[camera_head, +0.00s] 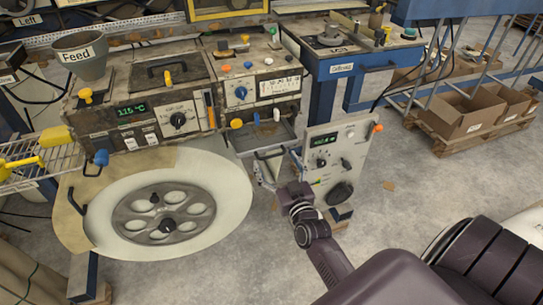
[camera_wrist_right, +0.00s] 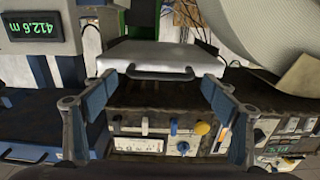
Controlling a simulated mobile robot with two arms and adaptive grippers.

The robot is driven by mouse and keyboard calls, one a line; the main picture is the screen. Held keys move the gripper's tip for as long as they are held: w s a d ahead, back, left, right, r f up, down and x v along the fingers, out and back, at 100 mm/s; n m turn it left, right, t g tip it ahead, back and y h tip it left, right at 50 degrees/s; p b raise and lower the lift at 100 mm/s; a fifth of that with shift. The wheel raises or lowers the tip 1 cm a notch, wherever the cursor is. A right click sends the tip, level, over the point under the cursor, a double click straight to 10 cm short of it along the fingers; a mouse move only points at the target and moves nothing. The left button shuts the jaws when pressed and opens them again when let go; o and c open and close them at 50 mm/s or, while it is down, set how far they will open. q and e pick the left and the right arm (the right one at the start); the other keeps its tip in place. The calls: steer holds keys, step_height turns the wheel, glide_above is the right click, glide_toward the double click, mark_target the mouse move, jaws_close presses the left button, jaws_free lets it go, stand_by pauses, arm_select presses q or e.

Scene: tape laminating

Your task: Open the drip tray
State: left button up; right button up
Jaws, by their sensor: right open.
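The drip tray (camera_wrist_right: 158,55) is a pale metal drawer with a dark bar handle (camera_wrist_right: 160,74), under the control panels. In the right wrist view it appears upside down, with the handle toward the gripper. In the head view the drip tray (camera_head: 268,139) is partly hidden near my gripper. My right gripper (camera_head: 270,172) is in front of the tray. Its two blue-padded fingers (camera_wrist_right: 158,84) are spread apart, one on each side of the handle, with nothing gripped. I cannot tell exactly how far the handle is from the fingertips. My left gripper is out of view.
A large pale roll (camera_head: 168,222) stands left of the tray. A grey box with a green display (camera_head: 335,155) stands close to the right of my gripper. A feed cup (camera_head: 80,58) and knobbed panels sit above. Cardboard boxes (camera_head: 468,110) lie at the right; floor is free between.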

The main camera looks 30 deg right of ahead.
mark_target(273, 155)
steer(key=shift+x, duration=1.6)
steer(key=shift+c, duration=0.3)
steer(key=c, duration=1.3)
steer(key=shift+s, duration=0.15)
